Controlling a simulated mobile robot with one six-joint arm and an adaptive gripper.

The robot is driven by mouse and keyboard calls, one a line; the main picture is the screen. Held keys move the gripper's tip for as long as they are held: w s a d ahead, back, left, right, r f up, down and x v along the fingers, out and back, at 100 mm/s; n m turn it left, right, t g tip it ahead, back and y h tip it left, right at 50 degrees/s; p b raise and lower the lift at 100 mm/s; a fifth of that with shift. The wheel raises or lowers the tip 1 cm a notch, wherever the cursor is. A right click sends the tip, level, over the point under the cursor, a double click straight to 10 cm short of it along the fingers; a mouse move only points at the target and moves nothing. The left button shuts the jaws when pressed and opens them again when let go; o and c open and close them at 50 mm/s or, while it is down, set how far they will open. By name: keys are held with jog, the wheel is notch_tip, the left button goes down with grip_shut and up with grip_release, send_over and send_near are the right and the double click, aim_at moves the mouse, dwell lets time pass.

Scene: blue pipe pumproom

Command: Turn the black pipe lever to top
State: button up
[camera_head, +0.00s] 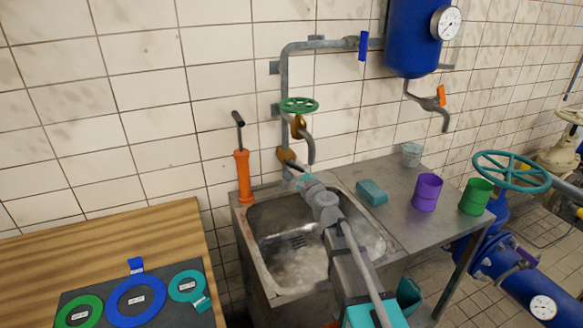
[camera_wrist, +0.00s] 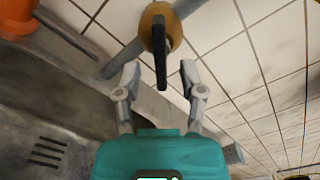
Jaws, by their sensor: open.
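The black pipe lever (camera_wrist: 161,62) shows in the wrist view as a narrow dark bar. It extends from a brass valve body (camera_wrist: 153,20) on a grey pipe towards the bottom of the picture. My gripper (camera_wrist: 159,72) is open, with one finger on each side of the lever and visible gaps between. In the head view my gripper (camera_head: 303,181) is at the back edge of the sink, just below the brass valve body (camera_head: 286,155).
A metal sink (camera_head: 262,270) lies beneath my arm. An orange hand pump (camera_head: 243,176) stands left of the valve. A green handwheel (camera_head: 299,105) and a curved spout (camera_head: 310,150) are above. A sponge (camera_head: 371,192) and purple cup (camera_head: 426,192) stand on the right counter.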

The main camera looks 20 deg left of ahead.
aim_at(295, 168)
jog(key=shift+x, duration=1.65)
